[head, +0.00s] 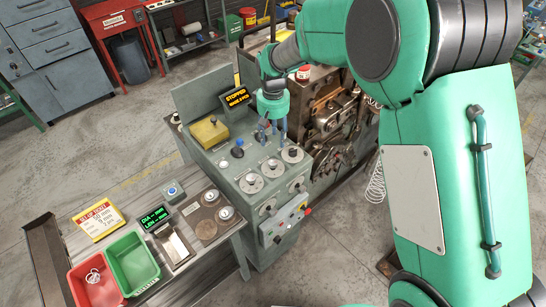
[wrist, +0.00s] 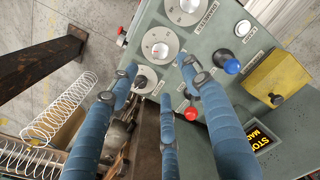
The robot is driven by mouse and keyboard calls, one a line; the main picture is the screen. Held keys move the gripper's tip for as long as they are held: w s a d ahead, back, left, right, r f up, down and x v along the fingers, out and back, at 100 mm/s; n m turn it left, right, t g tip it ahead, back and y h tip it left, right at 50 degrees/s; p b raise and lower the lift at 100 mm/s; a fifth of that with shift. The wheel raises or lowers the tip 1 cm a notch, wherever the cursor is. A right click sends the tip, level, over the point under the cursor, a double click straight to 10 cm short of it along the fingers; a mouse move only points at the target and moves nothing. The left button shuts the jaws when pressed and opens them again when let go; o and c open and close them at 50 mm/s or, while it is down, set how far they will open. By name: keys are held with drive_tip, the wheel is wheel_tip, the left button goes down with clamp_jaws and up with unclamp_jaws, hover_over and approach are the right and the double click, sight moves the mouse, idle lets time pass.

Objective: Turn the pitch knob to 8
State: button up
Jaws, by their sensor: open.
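In the head view, three round dial knobs lie in a row on the machine's sloping panel: a left one (head: 251,183), a middle one (head: 273,168) and a right one (head: 292,154). In the wrist view, the far knob (wrist: 187,8) has a label that seems to read DIAMETER. The middle knob (wrist: 160,45) and near knob (wrist: 145,78) have labels too small or hidden to read, so I cannot tell which is pitch. My gripper (head: 275,133) is open and empty above the panel, fingers spread near the middle and near knobs (wrist: 160,78). Pointer settings are unclear.
A blue-topped control (wrist: 231,67) and a red-topped one (wrist: 190,113) stand close to my fingers. A yellow box (head: 209,132) and a STOPPED display (head: 238,97) sit behind. More dials (head: 268,207) are on the front. Wire springs (wrist: 60,108) hang beside the machine.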

sight(273, 161)
drive_tip(key=shift+r+m+p, duration=0.3)
drive_tip(key=shift+m, duration=1.1)
drive_tip(key=shift+f, duration=0.1)
wheel_tip(273, 161, down, 14)
drive_tip(key=shift+r+p, duration=0.2)
drive_tip(key=shift+p, duration=0.1)
drive_tip(key=c, duration=1.1)
drive_tip(key=shift+c, duration=0.2)
drive_tip(key=shift+n, duration=0.5)
